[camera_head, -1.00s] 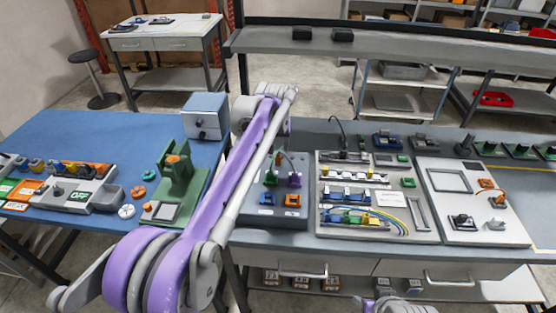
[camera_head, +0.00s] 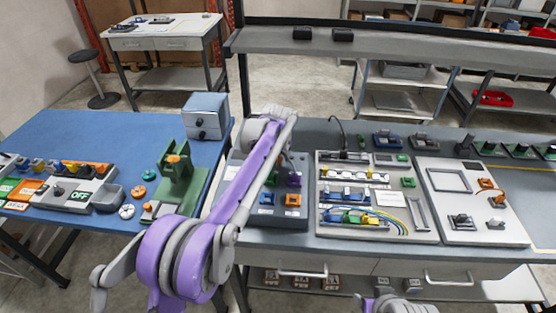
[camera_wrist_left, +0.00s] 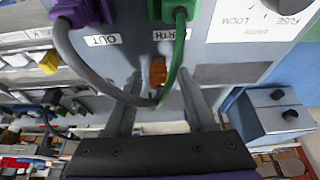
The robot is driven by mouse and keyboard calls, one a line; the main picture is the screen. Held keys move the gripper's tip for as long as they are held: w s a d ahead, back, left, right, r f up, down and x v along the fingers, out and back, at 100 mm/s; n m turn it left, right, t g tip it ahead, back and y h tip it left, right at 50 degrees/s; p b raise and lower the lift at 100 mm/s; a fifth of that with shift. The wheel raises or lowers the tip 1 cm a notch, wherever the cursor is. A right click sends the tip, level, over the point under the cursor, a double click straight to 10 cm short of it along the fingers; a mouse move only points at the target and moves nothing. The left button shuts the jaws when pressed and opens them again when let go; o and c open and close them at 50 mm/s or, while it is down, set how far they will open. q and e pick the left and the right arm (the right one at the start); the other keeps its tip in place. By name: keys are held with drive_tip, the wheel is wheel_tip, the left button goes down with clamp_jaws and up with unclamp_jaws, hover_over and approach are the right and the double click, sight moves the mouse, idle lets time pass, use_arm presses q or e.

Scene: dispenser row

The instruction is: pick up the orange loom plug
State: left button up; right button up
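The orange loom plug (camera_wrist_left: 158,72) shows in the left wrist view at the edge of the grey labelled box (camera_wrist_left: 235,72), partly behind the looping cables. My left gripper (camera_wrist_left: 160,82) is open, with one finger on each side of the orange plug and gaps visible. It is not closed on the plug. In the head view my left arm reaches over the grey box (camera_head: 240,205), and its wrist (camera_head: 270,116) is above the far side; the fingertips are hidden there. My right gripper is not in view; only part of my right arm shows at the bottom.
A purple plug (camera_wrist_left: 80,12) and a green plug (camera_wrist_left: 178,10) stand close by, their cables crossing near the fingers. A blue-grey drawer unit (camera_head: 207,116) stands to the left. A panel of connectors (camera_head: 350,228) lies right of the box.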

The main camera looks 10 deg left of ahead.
use_arm(q)
clamp_jaws()
wheel_tip(320, 180, up, 10)
drive_tip(key=shift+r+p, duration=0.1)
drive_tip(key=shift+p, duration=0.4)
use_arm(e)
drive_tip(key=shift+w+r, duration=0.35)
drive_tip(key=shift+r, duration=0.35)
use_arm(q)
drive_tip(key=c, duration=0.7)
unclamp_jaws()
clamp_jaws()
